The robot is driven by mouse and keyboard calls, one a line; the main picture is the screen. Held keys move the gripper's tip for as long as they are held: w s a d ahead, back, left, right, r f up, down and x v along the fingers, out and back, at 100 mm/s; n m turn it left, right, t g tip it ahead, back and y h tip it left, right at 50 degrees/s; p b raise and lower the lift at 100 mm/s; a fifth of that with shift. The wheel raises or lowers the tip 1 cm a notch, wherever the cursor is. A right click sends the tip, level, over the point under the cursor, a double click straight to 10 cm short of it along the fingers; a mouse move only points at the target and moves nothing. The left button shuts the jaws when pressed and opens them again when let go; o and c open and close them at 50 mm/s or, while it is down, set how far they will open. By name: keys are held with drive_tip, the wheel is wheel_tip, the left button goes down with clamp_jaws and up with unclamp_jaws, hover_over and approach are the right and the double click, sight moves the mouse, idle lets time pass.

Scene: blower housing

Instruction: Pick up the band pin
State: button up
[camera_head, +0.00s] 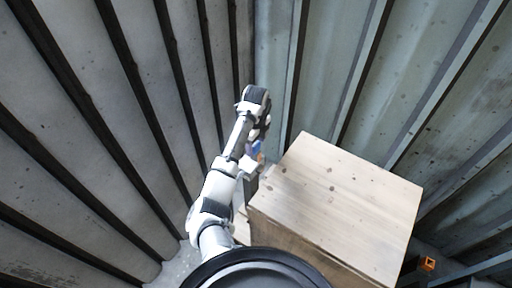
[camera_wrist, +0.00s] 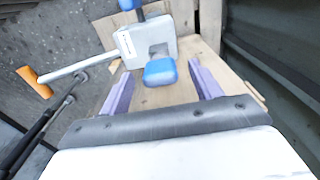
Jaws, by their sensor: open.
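My gripper (camera_wrist: 160,68) is open in the wrist view, its two purple fingers apart. A rounded blue piece (camera_wrist: 160,73) shows between the fingers; I cannot tell whether they touch it. It sits against a pale grey block (camera_wrist: 132,45) with a dark recess. A pale rod runs left from the block to an orange end (camera_wrist: 36,83). Another blue piece (camera_wrist: 129,4) shows at the top edge. I cannot tell for sure which part is the band pin. In the head view, a small blue patch (camera_head: 256,147) shows beside my arm's end.
A large wooden box (camera_head: 345,195) stands right of my arm in the head view. Ribbed metal walls (camera_head: 110,110) close in behind and on both sides. A small orange item (camera_head: 428,264) is at lower right. Dark rods (camera_wrist: 50,122) show at left in the wrist view.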

wheel_tip(320, 180, down, 2)
drive_tip(key=shift+f, duration=0.1)
drive_tip(key=c, duration=1.1)
drive_tip(key=shift+r, duration=0.2)
